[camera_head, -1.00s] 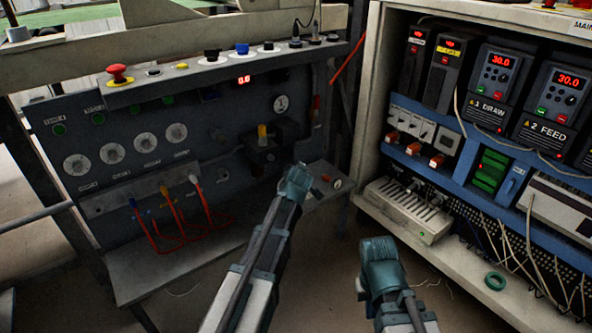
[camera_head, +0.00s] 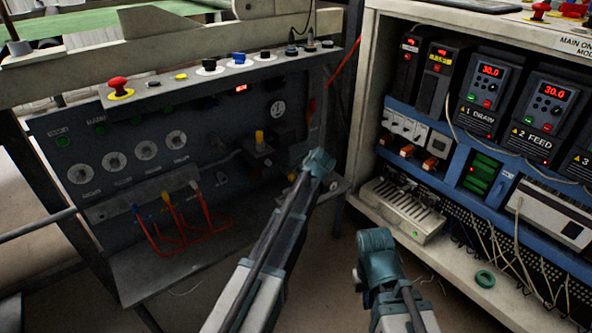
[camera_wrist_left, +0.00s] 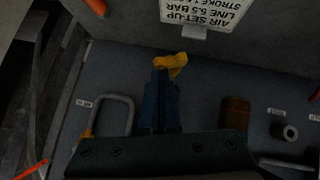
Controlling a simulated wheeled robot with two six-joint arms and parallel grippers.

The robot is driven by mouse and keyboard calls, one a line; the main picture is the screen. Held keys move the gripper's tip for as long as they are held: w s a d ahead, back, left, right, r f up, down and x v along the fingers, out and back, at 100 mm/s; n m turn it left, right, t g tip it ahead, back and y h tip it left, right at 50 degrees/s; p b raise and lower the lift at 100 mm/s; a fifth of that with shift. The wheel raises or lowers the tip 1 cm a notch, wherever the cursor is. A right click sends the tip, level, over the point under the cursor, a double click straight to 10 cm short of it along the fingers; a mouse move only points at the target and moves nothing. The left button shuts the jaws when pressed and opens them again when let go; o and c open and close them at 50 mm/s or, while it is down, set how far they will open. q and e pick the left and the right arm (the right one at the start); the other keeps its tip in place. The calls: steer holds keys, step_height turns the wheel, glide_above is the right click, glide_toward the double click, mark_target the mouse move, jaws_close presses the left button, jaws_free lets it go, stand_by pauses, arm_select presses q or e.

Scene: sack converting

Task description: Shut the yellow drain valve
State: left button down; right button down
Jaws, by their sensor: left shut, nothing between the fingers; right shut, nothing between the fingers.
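A yellow handle (camera_wrist_left: 172,62), which looks like the drain valve lever, shows in the left wrist view just beyond my left fingertips. Whether they touch it I cannot tell. My left gripper (camera_wrist_left: 163,76) is shut with nothing in it. In the head view my left gripper (camera_head: 320,163) is at the lower right of the dark control panel (camera_head: 110,195), and no lever can be made out there. My right gripper (camera_head: 375,240) is shut and empty, low in front of the cabinet, away from the panel.
A yellow-topped fitting (camera_head: 260,137) sits on the panel left of my left gripper. An open electrical cabinet (camera_head: 360,120) stands to the right. Red hoses (camera_head: 180,225) loop below the panel's dials. The left wrist view shows a U-shaped bar (camera_wrist_left: 130,115) and a sign (camera_wrist_left: 203,14).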

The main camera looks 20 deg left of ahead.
arm_select(q)
steer(key=shift+w+d+f+m+g+y, duration=0.1)
steer(key=shift+w+d+m+g+y, duration=0.3)
steer(key=shift+g, duration=0.3)
steer(key=shift+w, duration=0.1)
stand_by(0.5)
steer(key=shift+r+p, duration=0.8)
steer(key=shift+p, duration=0.05)
